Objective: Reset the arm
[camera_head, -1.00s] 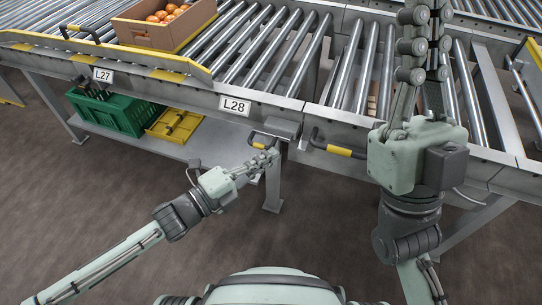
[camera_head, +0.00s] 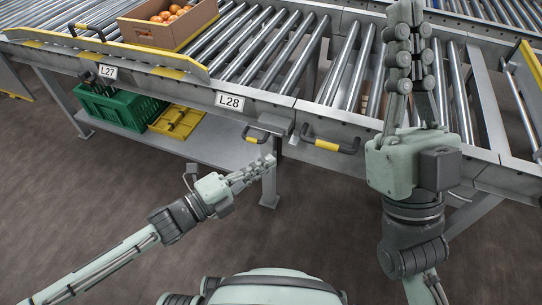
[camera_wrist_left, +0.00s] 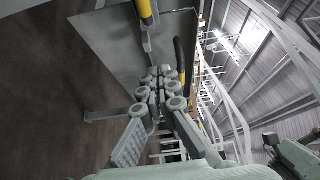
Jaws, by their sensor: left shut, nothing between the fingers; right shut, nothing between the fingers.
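My left gripper (camera_head: 256,168) is low in front of the conveyor, below the L28 label and near a table leg. Its fingers are together and empty. In the left wrist view its shut fingers (camera_wrist_left: 160,88) point toward the underside of the conveyor frame. My right gripper (camera_head: 411,20) is raised upright at the right, in front of the rollers, with its fingers together and nothing between them. It hides part of the roller bed behind it.
The roller conveyor (camera_head: 262,102) runs across the view. A cardboard box (camera_head: 190,35) of tomatoes (camera_head: 168,14) stands on it at the upper left. A green crate (camera_head: 112,112) and a yellow crate (camera_head: 178,122) sit on the lower shelf (camera_head: 208,152). A yellow-black handle (camera_head: 328,145) juts out at the front. The floor is clear.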

